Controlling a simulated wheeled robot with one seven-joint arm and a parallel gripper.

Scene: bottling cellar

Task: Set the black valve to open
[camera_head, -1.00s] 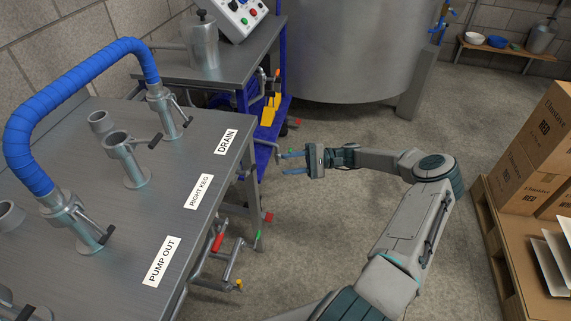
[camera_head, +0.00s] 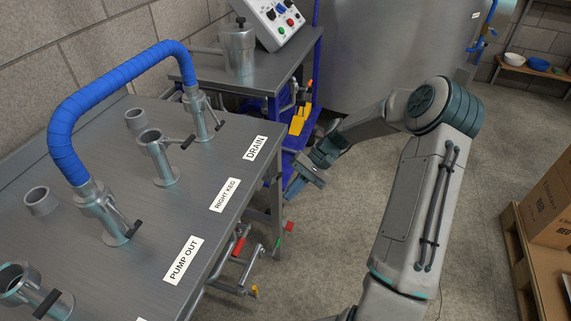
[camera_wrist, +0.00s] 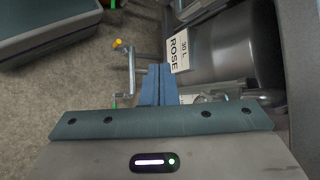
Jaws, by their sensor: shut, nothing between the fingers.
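Several black-handled levers sit on the pipe fittings of the steel table in the head view: by DRAIN (camera_head: 219,125), by RIGHT KEG (camera_head: 188,142), by PUMP OUT (camera_head: 133,229) and at the lower left (camera_head: 47,303). I cannot tell which one is the black valve. My gripper (camera_head: 294,190) is shut and empty, pointing down beside the table's right edge, apart from these levers. In the wrist view, the closed blue fingers (camera_wrist: 158,84) point toward piping below the table, with a yellow-ended handle (camera_wrist: 117,43) to their left.
Red (camera_head: 239,247), green (camera_head: 277,243) and yellow (camera_head: 254,292) handles are on piping below the table. A blue hose (camera_head: 115,78) arches over the tabletop. A keg (camera_wrist: 235,45) labelled 30 L ROSE lies near the fingers. A loaded pallet (camera_head: 524,262) stands right; open floor lies between.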

